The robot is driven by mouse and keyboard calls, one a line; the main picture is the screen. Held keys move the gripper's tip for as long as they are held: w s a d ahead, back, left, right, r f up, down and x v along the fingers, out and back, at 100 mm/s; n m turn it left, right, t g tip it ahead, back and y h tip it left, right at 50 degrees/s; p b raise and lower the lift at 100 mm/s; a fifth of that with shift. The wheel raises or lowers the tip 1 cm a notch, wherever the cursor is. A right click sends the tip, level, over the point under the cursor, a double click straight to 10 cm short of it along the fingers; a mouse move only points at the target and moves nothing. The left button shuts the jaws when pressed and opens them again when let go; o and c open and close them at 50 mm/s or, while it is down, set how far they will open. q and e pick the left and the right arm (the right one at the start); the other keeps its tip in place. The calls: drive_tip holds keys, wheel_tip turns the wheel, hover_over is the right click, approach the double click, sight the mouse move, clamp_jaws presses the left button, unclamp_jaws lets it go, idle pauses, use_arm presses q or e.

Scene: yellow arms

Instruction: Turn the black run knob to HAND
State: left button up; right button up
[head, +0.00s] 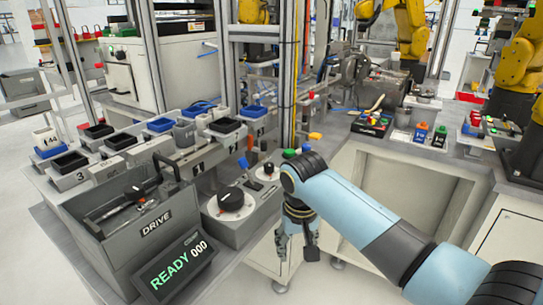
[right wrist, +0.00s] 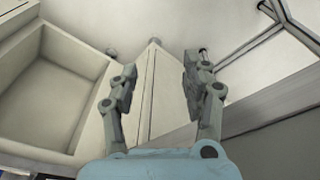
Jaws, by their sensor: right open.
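A large black knob (head: 231,199) sits on a round pale dial on a grey control box (head: 240,230) at the bench's front. A smaller black knob (head: 268,169) is on a second pale dial behind it to the right. The dial lettering is too small to read, so I cannot tell which is the run knob or where HAND is. My right gripper (head: 297,246) hangs to the right of the box, past the bench edge, pointing down, open and empty. In the right wrist view its fingers (right wrist: 157,80) are apart with nothing between them. My left gripper is not in view.
A blue-handled lever (head: 243,164) rises behind the large knob. Several small trays line the bench behind. An open beige cabinet (head: 410,195) is at the right.

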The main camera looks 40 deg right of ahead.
sight(269, 164)
wheel_tip(269, 164, up, 13)
drive_tip(key=w+p, duration=0.3)
drive_tip(key=w+r+m, duration=0.1)
drive_tip(key=w, duration=0.1)
drive_tip(key=w+r+m, duration=0.1)
drive_tip(key=w, duration=0.1)
drive_tip(key=w+d+r+m, duration=0.1)
drive_tip(key=w+r, duration=0.1)
drive_tip(key=shift+w+d+b, duration=0.1)
drive_tip(key=shift+w+b, duration=0.05)
drive_tip(key=shift+b, duration=0.2)
drive_tip(key=w+d+r+m+g+y, duration=0.1)
drive_tip(key=w+d+r+m, duration=0.15)
drive_tip(key=w+r, duration=0.4)
drive_tip(key=shift+m, duration=0.35)
drive_tip(key=f, duration=1)
drive_tip(key=shift+s+a, duration=0.35)
drive_tip(key=shift+s, duration=0.05)
drive_tip(key=shift+c, duration=0.2)
clamp_jaws()
